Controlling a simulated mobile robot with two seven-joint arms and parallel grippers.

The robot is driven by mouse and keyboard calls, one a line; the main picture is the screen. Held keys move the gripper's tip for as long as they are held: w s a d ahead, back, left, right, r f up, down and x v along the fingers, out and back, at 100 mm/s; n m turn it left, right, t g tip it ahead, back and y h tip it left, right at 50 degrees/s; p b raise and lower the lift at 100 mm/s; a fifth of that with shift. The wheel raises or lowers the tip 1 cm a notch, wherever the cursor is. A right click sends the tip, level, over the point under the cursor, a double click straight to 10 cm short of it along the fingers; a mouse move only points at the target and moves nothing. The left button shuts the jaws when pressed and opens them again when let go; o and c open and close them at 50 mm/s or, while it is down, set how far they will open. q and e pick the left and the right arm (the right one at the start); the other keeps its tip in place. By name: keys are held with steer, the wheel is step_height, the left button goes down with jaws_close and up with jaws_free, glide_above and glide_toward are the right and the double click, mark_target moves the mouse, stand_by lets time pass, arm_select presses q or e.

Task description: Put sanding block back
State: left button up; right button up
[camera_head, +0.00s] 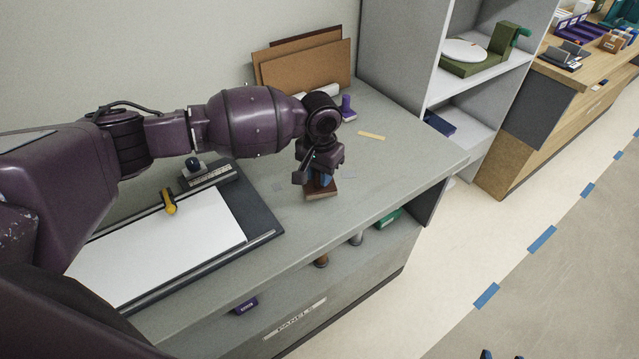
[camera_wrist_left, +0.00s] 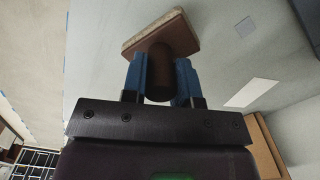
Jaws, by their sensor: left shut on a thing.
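The sanding block (camera_head: 320,191) has a brown wooden body with a knob-like handle and a paler pad. My left gripper (camera_head: 319,176) is shut on its handle, over the grey bench top (camera_head: 400,165) to the right of the cutting board. In the left wrist view the blue fingers of the gripper (camera_wrist_left: 160,82) stand on both sides of the brown handle, and the block (camera_wrist_left: 160,38) sits beyond their tips. I cannot tell whether the block touches the bench. Two small dark tips at the bottom edge of the head view may be my right gripper (camera_head: 501,355).
A dark board (camera_head: 262,205) with a white sheet (camera_head: 170,245) and a yellow-handled tool (camera_head: 168,201) lies left. Brown panels (camera_head: 305,68) lean on the wall; a purple item (camera_head: 347,108) and a tan stick (camera_head: 371,135) are nearby. Shelving (camera_head: 400,50) stands at the bench's far end.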

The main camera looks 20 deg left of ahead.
arm_select(q)
step_height(320, 180, down, 4)
steer(key=shift+r, duration=0.25)
steer(key=shift+f, duration=0.1)
arm_select(e)
steer(key=shift+s+f, duration=0.35)
steer(key=shift+s, duration=0.05)
arm_select(q)
steer(key=shift+f, duration=0.1)
steer(key=o, duration=1)
steer(key=shift+c, duration=0.2)
arm_select(e)
steer(key=shift+w+r, duration=0.25)
steer(key=shift+w, duration=0.1)
steer(key=shift+w, duration=0.1)
